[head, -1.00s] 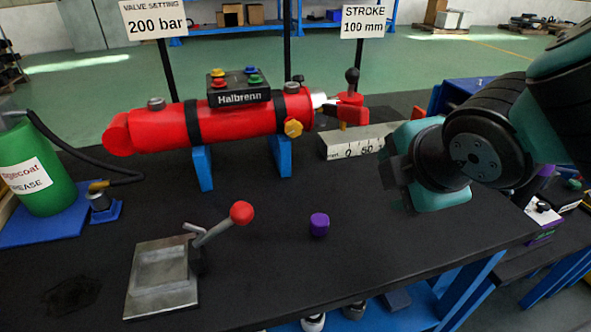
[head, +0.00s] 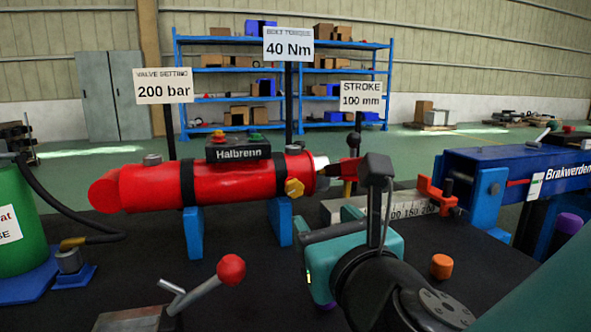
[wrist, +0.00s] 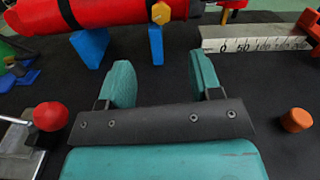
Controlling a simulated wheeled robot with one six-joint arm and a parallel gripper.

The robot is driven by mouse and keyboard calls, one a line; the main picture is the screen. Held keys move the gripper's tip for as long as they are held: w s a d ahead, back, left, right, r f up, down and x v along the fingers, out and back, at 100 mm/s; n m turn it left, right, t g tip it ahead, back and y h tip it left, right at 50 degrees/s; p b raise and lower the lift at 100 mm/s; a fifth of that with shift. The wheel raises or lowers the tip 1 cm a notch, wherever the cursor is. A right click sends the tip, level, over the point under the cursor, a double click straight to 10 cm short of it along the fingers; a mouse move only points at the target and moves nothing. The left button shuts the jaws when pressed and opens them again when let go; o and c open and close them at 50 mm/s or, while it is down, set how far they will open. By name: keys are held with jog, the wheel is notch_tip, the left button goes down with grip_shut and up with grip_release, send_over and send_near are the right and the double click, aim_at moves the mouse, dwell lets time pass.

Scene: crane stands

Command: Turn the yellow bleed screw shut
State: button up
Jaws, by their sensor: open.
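The yellow bleed screw (head: 294,187) is a small lobed knob low on the right front of the red cylinder (head: 232,184). In the wrist view, the screw (wrist: 161,12) shows at the top edge, beyond and roughly between my fingertips. My gripper (wrist: 160,78) is open with nothing between its teal fingers. It stands short of the screw and apart from it. In the head view my gripper (head: 345,225) is below and right of the screw, partly hidden by my wrist.
Blue supports (head: 280,221) hold the cylinder. A lever with a red ball (head: 231,269) rises at front left. An orange cap (head: 441,266) stands right of my wrist. A marked scale (wrist: 258,40) lies behind on the right. Bare black bench top lies between my fingers and the supports.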

aim_at(297, 189)
jog(key=p+x, duration=0.7)
jog(key=x, duration=0.6)
jog(key=shift+w+d, duration=0.1)
jog(key=shift+p+x, duration=0.35)
jog(key=shift+x, duration=0.45)
jog(key=shift+f, duration=0.1)
jog(key=shift+c, duration=0.4)
jog(key=c, duration=0.9)
jog(key=shift+o, duration=0.2)
jog(key=m+b, duration=0.1)
jog(key=m, duration=0.3)
jog(key=shift+m, duration=0.4)
jog(key=o, duration=0.9)
jog(key=shift+o, duration=0.2)
